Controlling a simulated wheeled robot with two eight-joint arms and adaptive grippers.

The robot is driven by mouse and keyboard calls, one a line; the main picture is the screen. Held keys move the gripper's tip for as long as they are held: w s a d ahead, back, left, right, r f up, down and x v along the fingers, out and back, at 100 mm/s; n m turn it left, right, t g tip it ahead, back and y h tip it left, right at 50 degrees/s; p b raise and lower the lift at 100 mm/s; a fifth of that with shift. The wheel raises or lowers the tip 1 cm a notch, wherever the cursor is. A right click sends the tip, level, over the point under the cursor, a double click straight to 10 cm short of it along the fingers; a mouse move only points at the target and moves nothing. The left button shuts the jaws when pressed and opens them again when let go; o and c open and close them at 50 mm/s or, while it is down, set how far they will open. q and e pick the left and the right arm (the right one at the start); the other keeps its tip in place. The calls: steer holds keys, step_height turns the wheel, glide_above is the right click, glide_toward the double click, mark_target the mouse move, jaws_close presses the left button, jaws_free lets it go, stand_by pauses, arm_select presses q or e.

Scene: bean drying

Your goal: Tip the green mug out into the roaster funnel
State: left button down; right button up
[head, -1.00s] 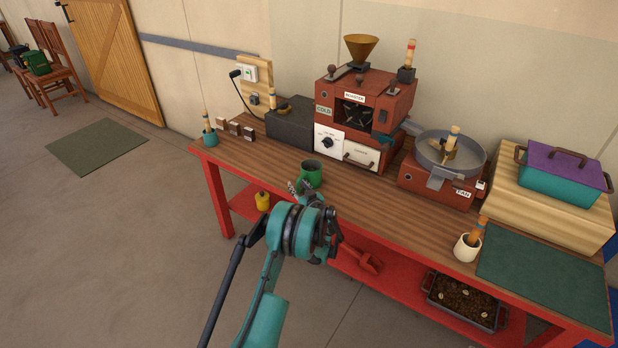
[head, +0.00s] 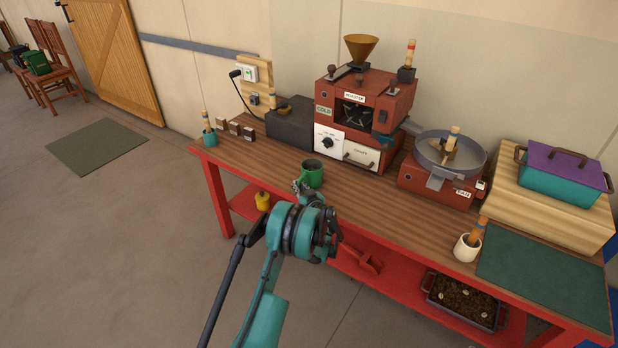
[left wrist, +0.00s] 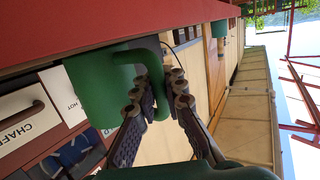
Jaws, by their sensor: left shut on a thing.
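The green mug (head: 312,174) stands upright on the wooden bench top, near its front edge and in front of the roaster. In the left wrist view the mug (left wrist: 100,88) fills the left middle, with its handle between my fingers. My left gripper (head: 298,187) is shut on the mug's handle; its fingers (left wrist: 160,90) show closely in the wrist view. What lies inside the mug cannot be made out. The brass roaster funnel (head: 361,46) sits on top of the red roaster (head: 372,100), behind and above the mug. My right gripper is not in view.
A round cooling pan (head: 430,150) stands right of the roaster. A dark box (head: 292,125) and small blocks are on the left. A white cup (head: 466,247) and a green mat (head: 540,285) lie to the right. Bench space right of the mug is clear.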

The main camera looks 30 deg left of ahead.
arm_select(q)
steer(key=shift+r+p, duration=1)
steer(key=shift+r, duration=1.5)
